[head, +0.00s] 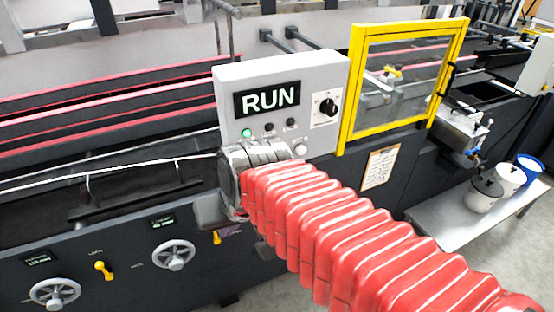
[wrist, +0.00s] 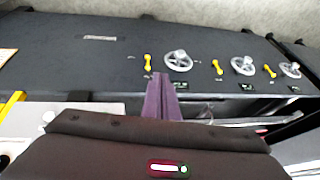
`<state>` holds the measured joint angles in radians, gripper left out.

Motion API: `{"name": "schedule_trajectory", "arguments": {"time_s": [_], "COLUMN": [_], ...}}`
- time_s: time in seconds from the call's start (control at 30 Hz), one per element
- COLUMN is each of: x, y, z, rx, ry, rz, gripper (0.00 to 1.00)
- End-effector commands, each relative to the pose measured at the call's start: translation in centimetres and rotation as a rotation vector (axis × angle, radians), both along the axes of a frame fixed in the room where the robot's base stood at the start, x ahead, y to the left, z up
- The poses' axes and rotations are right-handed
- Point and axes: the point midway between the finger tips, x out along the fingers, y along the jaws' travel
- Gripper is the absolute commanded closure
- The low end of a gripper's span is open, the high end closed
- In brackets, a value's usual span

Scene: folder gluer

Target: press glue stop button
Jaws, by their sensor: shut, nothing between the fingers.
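A light grey control box (head: 225,90) stands on the machine with a lit RUN display (head: 268,100). Below the display are a green lit lamp (head: 247,133) and two small dark buttons (head: 280,126). A black rotary knob (head: 327,107) is to their right, and a pale round button (head: 300,149) sits lower. I cannot read which is glue stop; my arm hides the box's lower left. My gripper (wrist: 160,84) shows in the wrist view as purple fingers, shut and empty, against the dark machine side. In the head view it is mostly hidden behind my red-sleeved arm, below the box.
Handwheels (head: 174,255) and yellow levers (head: 104,270) line the machine's side. A yellow-framed clear guard (head: 345,100) stands right of the box. A bench (head: 460,226) with pots (head: 484,193) is at the right. Open floor lies in front.

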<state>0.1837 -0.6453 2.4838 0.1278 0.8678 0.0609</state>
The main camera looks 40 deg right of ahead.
Motion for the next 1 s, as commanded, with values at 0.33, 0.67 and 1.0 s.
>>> {"name": "schedule_trajectory", "arguments": {"time_s": [0.33, 0.67, 1.0], "x": [2.3, 2.7, 2.9], "y": [-6.5, -13.7, -19.6], "z": [-3.3, -6.3, -6.2], "rx": [0.27, 0.555, 1.156], "ry": [0.049, 0.044, -0.043], "rz": [-0.51, -1.031, -1.715], "gripper": [1.0, 1.0, 1.0]}}
